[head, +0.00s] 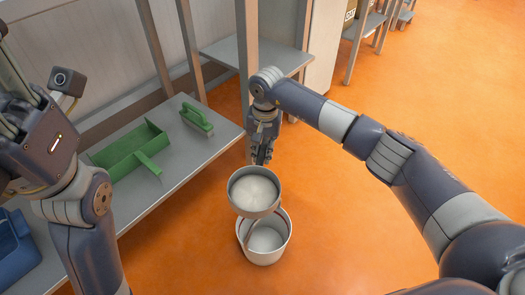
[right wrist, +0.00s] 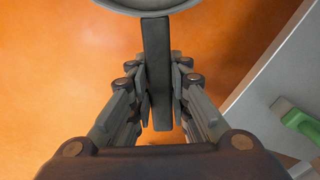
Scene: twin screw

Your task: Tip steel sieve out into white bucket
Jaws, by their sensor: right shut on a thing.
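The steel sieve (head: 254,191) is a round grey pan held level above the white bucket (head: 265,243), with its rim over the bucket's far part. A pale, flat fill shows inside the sieve. My right gripper (head: 262,158) is shut on the sieve's dark handle; in the right wrist view the handle (right wrist: 157,70) runs between the fingers (right wrist: 160,100), and the sieve's underside edge (right wrist: 150,5) shows at the top. The bucket stands on the orange floor, and its visible inside looks pale. My left arm is at the left edge; its fingertips are out of view.
A grey shelf (head: 205,152) at the left bears a green scoop-like tray (head: 125,152) and a green-handled brush (head: 196,118). A blue bin (head: 15,245) is at the lower left. A shelf post stands behind my right gripper. The orange floor around the bucket is clear.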

